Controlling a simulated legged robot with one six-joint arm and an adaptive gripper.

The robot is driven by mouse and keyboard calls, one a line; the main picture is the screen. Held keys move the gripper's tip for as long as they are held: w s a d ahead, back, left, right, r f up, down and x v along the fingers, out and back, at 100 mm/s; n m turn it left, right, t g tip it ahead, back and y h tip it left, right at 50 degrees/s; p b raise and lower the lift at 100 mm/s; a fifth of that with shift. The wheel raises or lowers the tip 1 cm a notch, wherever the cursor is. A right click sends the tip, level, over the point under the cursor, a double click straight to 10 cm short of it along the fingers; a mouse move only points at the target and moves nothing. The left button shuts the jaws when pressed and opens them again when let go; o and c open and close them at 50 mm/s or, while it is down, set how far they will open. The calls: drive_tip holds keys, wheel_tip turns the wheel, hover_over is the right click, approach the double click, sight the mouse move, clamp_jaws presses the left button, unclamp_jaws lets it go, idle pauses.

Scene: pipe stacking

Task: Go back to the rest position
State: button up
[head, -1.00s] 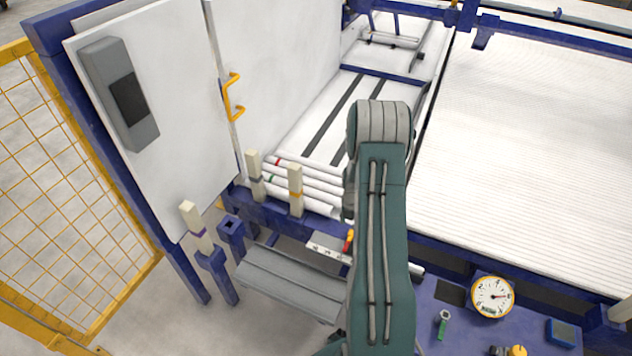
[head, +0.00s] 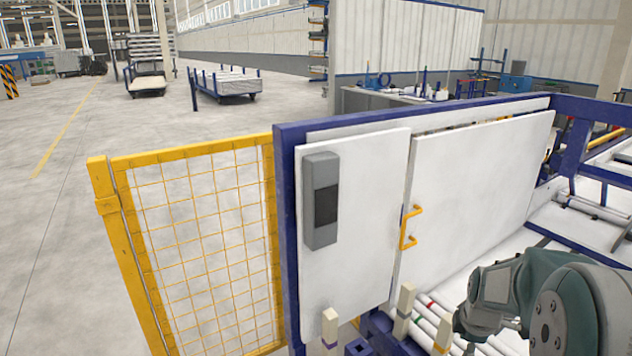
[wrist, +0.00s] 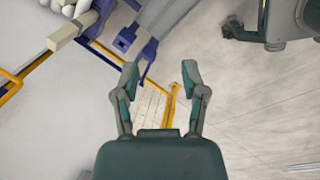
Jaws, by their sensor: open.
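My gripper (wrist: 161,76) shows in the wrist view with its two fingers spread apart and nothing between them. Behind the fingers are bare floor and part of a yellow mesh fence. In the head view my arm is at the lower right, folded near the pipes, and the gripper's fingers cannot be made out there. Several white pipes (head: 428,326), some with red or green bands, lie beside the cream-topped posts (head: 404,301).
A white cabinet panel (head: 355,240) with a grey box and a yellow handle (head: 409,227) stands in the middle. A yellow mesh fence (head: 200,235) stands left of it. Open floor (head: 60,220) lies further left. Carts with stacked material (head: 225,85) stand far back.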

drive_tip(key=s+a+r+m+t, duration=0.1)
drive_tip(key=s+a+r+m, duration=0.6)
drive_tip(key=s+a, duration=0.2)
drive_tip(key=s+a+r+m+t+y, duration=0.1)
drive_tip(key=s+a+r+m+t, duration=0.1)
drive_tip(key=s+a+r+m, duration=0.5)
drive_tip(key=s+a+r, duration=0.1)
drive_tip(key=s+a, duration=0.1)
drive_tip(key=s, duration=0.1)
drive_tip(key=shift+s, duration=0.2)
drive_tip(key=shift+m, duration=0.3)
